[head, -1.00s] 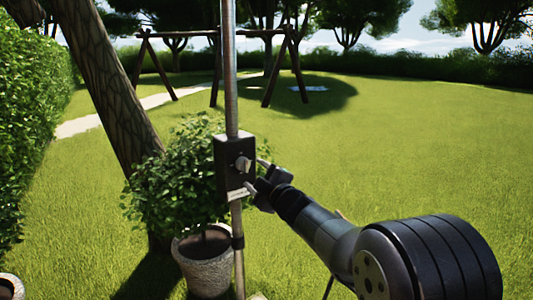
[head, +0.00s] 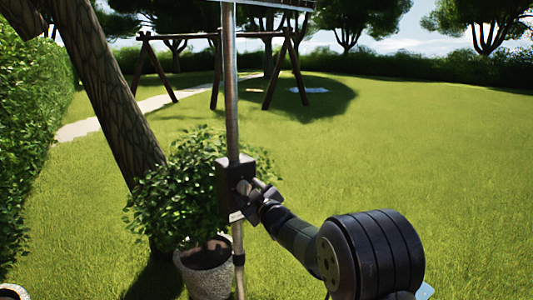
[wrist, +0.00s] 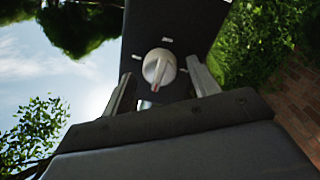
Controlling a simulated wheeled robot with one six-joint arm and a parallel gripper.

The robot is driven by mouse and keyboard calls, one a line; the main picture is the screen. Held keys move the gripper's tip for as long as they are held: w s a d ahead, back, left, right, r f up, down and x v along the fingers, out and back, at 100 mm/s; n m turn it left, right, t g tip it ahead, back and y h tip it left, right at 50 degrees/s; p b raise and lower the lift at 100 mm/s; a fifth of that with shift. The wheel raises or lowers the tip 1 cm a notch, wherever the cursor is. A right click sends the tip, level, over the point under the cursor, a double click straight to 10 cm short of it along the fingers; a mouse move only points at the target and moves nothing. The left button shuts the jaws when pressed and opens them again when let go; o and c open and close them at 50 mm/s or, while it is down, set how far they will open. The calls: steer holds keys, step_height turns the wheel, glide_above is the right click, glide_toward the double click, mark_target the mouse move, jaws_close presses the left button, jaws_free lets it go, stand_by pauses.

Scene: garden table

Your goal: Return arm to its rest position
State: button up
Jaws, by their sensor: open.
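My gripper (head: 262,191) is at a dark box (head: 228,184) mounted on an upright metal pole (head: 232,90). In the wrist view, my gripper (wrist: 158,90) is open, with one finger on each side of a pale round knob (wrist: 159,67) on the box's face. The knob carries a reddish pointer mark aimed downward in that view. The fingers look apart from the knob, with a gap on both sides. White marks surround the knob on the box face. In the head view my forearm comes in from the lower right, and my gripper partly covers the knob.
A potted bush (head: 180,190) stands just left of and behind the pole. A leaning tree trunk (head: 110,100) and a hedge (head: 35,150) are farther left. A wooden swing frame (head: 215,65) stands far back. Open lawn (head: 420,150) lies to the right.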

steer(key=shift+r+m+p, duration=0.2)
steer(key=shift+m+p, duration=0.9)
steer(key=shift+p, duration=0.45)
steer(key=s+d+h+b, duration=0.1)
steer(key=s+d+b, duration=0.2)
steer(key=s+d, duration=0.3)
steer(key=s+f, duration=0.1)
steer(key=s, duration=0.4)
steer(key=shift+s+d+m, duration=0.15)
steer(key=shift+s+m, duration=0.1)
steer(key=shift+m, duration=0.15)
steer(key=shift+r, duration=0.1)
